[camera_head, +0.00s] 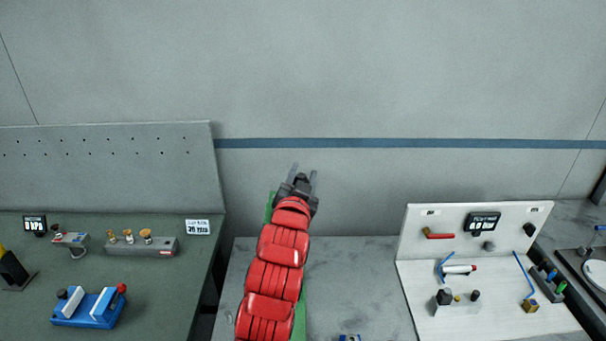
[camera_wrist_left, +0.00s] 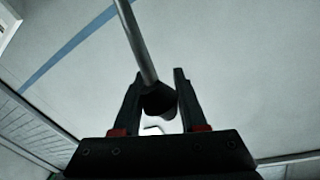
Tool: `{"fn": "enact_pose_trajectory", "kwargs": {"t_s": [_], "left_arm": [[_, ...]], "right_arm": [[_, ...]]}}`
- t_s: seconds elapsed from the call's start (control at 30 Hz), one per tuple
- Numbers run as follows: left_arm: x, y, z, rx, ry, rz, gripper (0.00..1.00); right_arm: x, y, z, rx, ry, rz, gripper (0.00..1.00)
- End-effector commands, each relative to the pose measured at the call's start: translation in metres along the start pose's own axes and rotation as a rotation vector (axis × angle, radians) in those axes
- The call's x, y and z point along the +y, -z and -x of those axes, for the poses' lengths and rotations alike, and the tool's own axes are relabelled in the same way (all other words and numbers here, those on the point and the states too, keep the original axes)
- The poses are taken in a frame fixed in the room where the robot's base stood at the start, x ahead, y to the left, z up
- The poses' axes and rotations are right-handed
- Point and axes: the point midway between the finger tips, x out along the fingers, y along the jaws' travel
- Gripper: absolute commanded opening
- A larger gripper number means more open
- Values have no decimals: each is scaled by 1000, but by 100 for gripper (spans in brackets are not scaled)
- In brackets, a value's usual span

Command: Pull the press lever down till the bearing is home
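A green frame, which looks like the press (camera_head: 300,318), shows as strips on both sides of my red left arm on the middle bench; the arm hides most of it. My left gripper (camera_head: 303,173) is raised at the press's upper end. In the left wrist view, a grey rod with a dark grip, which looks like the press lever (camera_wrist_left: 138,42), runs down between the fingers. The bearing is hidden. My right gripper is not in view.
A green-topped bench (camera_head: 150,290) at left holds a blue fixture (camera_head: 88,308) and a grey block with several knobs (camera_head: 142,246). A white station (camera_head: 450,325) with small parts stands at right. The middle bench (camera_head: 365,275) is mostly clear right of my arm.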

Motion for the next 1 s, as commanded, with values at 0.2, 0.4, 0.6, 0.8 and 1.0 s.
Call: {"fn": "enact_pose_trajectory", "kwargs": {"t_s": [0.2, 0.4, 0.6, 0.8, 1.0], "left_arm": [[0, 0, 0, -1, 0, 0, 0], [0, 0, 0, -1, 0, 0, 0], [0, -1, 0, -1, 0, 0, 0], [0, -1, 0, -2, 0, 0, 0], [0, -1, 0, -2, -1, 0, 0]], "right_arm": [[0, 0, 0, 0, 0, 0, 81], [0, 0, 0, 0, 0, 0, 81], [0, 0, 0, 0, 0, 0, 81], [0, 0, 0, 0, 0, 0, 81], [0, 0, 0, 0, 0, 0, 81]]}}
